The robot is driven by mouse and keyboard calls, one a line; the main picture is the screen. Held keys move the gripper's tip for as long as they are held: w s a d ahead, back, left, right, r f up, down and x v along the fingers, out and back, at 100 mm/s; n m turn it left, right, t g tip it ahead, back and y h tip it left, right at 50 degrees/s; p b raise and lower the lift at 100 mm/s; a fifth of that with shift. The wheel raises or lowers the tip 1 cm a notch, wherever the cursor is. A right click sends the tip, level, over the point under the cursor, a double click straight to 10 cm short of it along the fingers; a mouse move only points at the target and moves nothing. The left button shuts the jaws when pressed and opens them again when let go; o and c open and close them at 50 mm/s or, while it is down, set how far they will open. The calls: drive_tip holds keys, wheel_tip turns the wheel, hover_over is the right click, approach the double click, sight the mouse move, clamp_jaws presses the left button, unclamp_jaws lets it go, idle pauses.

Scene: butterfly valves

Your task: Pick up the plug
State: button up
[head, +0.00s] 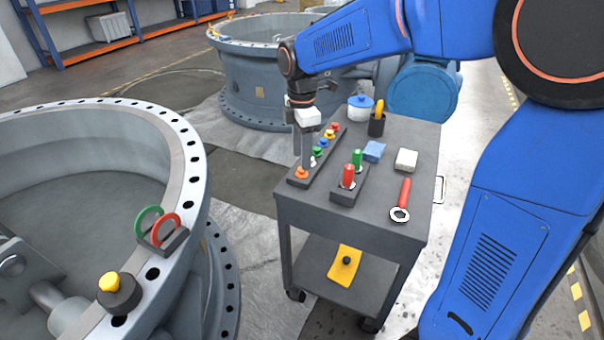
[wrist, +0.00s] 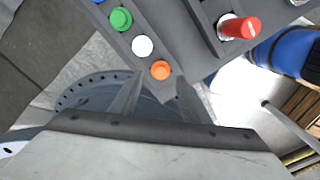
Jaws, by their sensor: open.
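Several coloured plugs stand in a row in a dark rack (head: 325,158) along the left edge of the cart top. The orange plug (head: 302,173) is at the near end; the white plug (head: 317,152), green plug (wrist: 121,19) and others follow behind it. In the wrist view the orange plug (wrist: 160,70) shows between and just beyond the fingertips (wrist: 159,80). I cannot tell whether the fingers touch it. Another plug, yellow-topped (head: 109,282), sits in a dark holder on the near valve's flange.
Large valve bodies stand left (head: 190,170) and behind (head: 255,90).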

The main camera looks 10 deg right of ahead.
sight(302, 173)
drive_tip(key=shift+f, duration=1.95)
drive_tip(key=shift+s, duration=0.1)
drive_tip(key=shift+c, duration=0.3)
clamp_jaws()
drive_tip(key=shift+r, duration=0.15)
